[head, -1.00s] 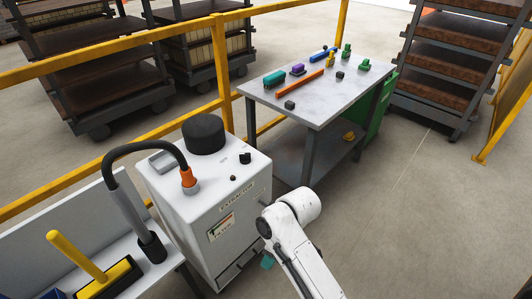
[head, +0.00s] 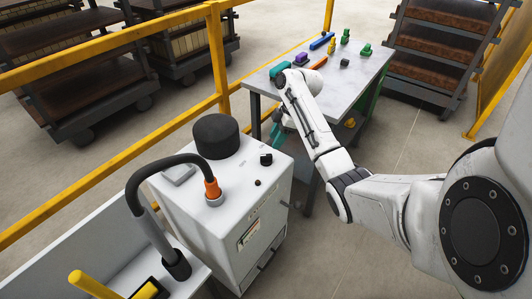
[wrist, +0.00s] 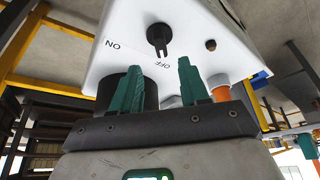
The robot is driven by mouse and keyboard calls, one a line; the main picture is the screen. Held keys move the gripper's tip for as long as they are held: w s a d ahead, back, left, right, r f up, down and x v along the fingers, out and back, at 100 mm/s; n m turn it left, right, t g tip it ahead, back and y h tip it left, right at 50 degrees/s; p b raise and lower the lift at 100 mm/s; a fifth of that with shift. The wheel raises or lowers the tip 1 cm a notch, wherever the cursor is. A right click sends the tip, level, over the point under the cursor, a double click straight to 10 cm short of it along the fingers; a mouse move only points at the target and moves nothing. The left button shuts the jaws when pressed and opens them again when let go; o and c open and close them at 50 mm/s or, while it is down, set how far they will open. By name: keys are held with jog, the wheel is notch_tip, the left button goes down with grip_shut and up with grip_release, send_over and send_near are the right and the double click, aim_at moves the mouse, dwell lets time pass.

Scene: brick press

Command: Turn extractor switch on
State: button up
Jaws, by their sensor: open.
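The extractor (head: 225,215) is a white cabinet at the lower middle of the head view. Its black rotary switch (head: 266,159) sits on the top face near the far right edge. In the wrist view my gripper (wrist: 159,66) is open and empty, with the switch ahead between the finger lines.
A black cylinder (head: 214,136) and a hose with an orange connector (head: 212,189) stand on the extractor top. A small dark button (wrist: 211,45) is beside the switch. A table (head: 360,78) with small parts is behind, and a yellow rail (head: 110,55) runs along the left.

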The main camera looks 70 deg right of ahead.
aim_at(267, 155)
jog(key=x, duration=0.8)
jog(key=shift+c, duration=0.4)
grip_shut()
